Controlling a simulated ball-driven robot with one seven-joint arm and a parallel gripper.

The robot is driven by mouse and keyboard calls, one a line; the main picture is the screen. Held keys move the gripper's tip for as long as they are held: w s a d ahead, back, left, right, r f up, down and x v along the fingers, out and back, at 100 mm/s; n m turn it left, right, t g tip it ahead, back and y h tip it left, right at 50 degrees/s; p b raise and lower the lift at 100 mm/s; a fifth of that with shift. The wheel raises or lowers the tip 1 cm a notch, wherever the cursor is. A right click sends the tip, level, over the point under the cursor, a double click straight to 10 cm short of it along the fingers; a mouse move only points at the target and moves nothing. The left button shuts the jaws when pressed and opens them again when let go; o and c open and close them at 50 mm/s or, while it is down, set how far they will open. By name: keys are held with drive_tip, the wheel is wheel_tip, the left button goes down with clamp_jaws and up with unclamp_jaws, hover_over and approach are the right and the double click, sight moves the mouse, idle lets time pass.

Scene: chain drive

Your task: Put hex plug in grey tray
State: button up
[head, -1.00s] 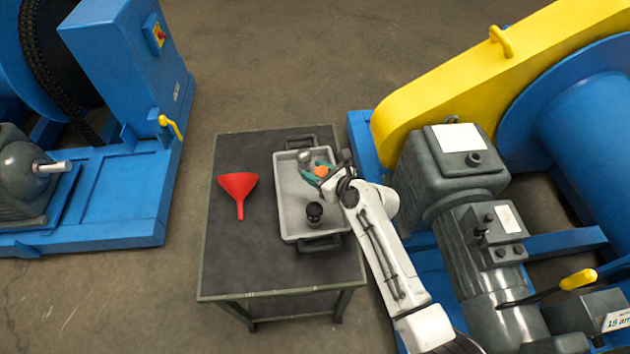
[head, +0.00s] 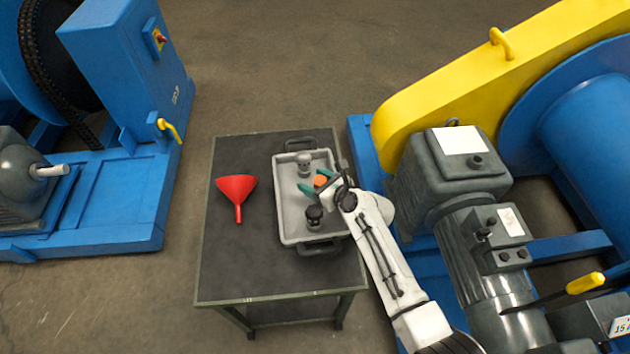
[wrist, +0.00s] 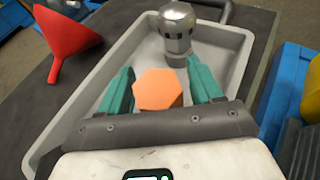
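The orange hex plug (head: 320,181) shows between the fingers of my gripper, over the right part of the grey tray (head: 288,222). In the wrist view the plug (wrist: 158,90) has its six-sided face toward the camera, with narrow gaps between it and the teal fingers. My gripper (wrist: 160,88) is open around it. I cannot tell for certain whether the plug rests on the tray floor, as my gripper hides its lower part.
A grey metal fitting (head: 303,163) stands at the tray's far end and a black knobbed part (head: 314,216) near its front. A red funnel (head: 238,192) lies left of the tray on the dark table (head: 250,270). Blue and yellow machinery (head: 450,70) stands close on the right.

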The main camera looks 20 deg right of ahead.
drive_tip(key=shift+o, duration=0.2)
drive_tip(key=shift+s+r, duration=0.1)
drive_tip(key=p+v, duration=0.2)
drive_tip(key=v, duration=0.9)
drive_tip(key=shift+s+d+r, duration=0.15)
drive_tip(key=shift+s+d, duration=0.05)
drive_tip(key=shift+s, duration=0.15)
